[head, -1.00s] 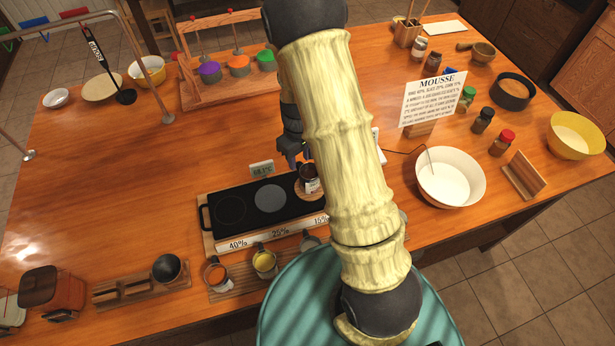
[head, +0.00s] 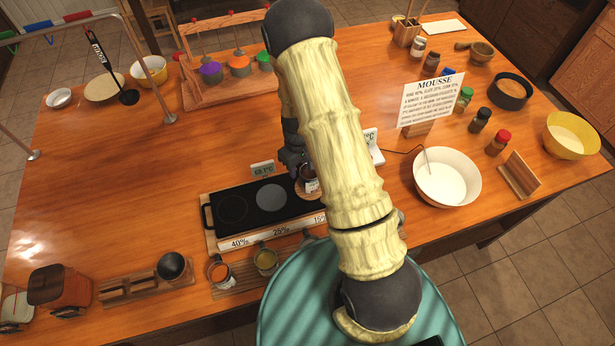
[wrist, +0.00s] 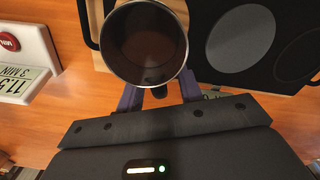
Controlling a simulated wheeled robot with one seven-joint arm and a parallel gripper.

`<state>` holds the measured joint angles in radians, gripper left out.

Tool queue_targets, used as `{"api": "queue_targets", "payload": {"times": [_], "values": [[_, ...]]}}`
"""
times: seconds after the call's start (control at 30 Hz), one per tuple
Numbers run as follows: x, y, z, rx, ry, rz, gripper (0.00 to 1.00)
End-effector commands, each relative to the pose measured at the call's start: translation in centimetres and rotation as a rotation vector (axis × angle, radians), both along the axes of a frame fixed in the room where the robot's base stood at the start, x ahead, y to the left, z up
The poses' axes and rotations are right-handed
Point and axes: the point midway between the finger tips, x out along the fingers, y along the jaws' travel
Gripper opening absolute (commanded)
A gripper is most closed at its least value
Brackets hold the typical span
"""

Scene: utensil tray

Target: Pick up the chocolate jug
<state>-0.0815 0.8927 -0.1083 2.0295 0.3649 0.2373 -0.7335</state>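The chocolate jug (head: 310,184) is a small metal cup with a pale label. It stands at the right end of the black warming plate (head: 262,230), partly hidden by my arm. In the wrist view, the jug (wrist: 146,45) shows its round rim and dark brown inside, with a dark handle stub facing me. My gripper (wrist: 158,92) has its two purple fingers apart, one on either side of the handle, with visible gaps. In the head view my gripper (head: 298,166) is just behind the jug, mostly hidden by the arm.
A white bowl (head: 447,178) and the MOUSSE sign (head: 432,102) are at right. A white timer (wrist: 22,62) lies left in the wrist view. The table's left middle is clear.

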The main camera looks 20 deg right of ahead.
Motion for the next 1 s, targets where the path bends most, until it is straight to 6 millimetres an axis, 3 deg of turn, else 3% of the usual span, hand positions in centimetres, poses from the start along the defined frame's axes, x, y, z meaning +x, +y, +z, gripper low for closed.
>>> {"api": "queue_targets", "payload": {"times": [0.07, 0.27, 0.73, 1.0], "values": [[0.0, 0.0, 0.0, 0.0, 0.0, 0.0, 0.36], [0.0, 0.0, 0.0, 0.0, 0.0, 0.0, 0.0], [0.1, 0.0, 0.4, 0.0, -0.002, 0.0, 0.0], [0.2, 0.1, 3.5, 0.0, -0.005, 0.002, 0.0]]}}
